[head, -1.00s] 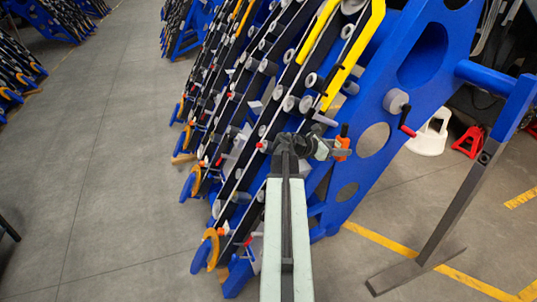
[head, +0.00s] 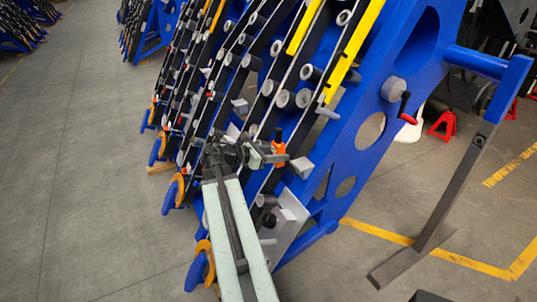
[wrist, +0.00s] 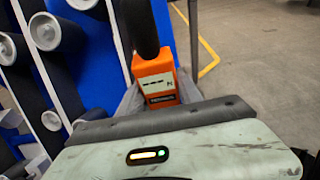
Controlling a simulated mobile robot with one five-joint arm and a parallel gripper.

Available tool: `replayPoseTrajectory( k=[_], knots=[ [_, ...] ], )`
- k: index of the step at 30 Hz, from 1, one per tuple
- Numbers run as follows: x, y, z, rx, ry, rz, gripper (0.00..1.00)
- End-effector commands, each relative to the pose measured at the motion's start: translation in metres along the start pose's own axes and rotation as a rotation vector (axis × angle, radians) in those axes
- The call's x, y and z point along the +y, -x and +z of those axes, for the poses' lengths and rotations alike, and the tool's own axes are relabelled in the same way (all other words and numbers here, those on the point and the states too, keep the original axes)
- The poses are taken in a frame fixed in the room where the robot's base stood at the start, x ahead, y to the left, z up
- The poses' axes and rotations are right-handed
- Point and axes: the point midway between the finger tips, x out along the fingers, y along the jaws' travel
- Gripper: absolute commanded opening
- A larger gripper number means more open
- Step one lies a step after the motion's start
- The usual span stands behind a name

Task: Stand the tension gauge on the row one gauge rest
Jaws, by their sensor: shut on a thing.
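The tension gauge (head: 279,151) is orange with a black upper part. My gripper (head: 262,154) is shut on it and holds it upright beside the blue chassis side. I cannot tell which grey piece is the row one gauge rest, or whether the gauge touches one.
The blue chassis frame (head: 385,75) with belts and grey rollers (head: 303,98) stands close ahead. A red-handled crank (head: 407,108) sticks out at its right. A dark stand leg (head: 440,190) is at right. Open grey floor (head: 90,170) lies at left.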

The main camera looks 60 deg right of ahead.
Motion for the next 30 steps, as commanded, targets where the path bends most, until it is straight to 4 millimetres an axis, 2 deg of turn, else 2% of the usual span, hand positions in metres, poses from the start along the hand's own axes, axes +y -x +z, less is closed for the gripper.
replayPoseTrajectory(
  k=[6, 8, 30],
  knots=[
    [0.002, 0.004, -0.001, -0.001, 0.003, 0.005, 0.00],
    [0.002, -0.001, 0.001, -0.001, 0.003, 0.004, 0.00],
    [0.003, -0.096, 0.030, -0.001, 0.003, 0.003, 0.00]
  ],
)
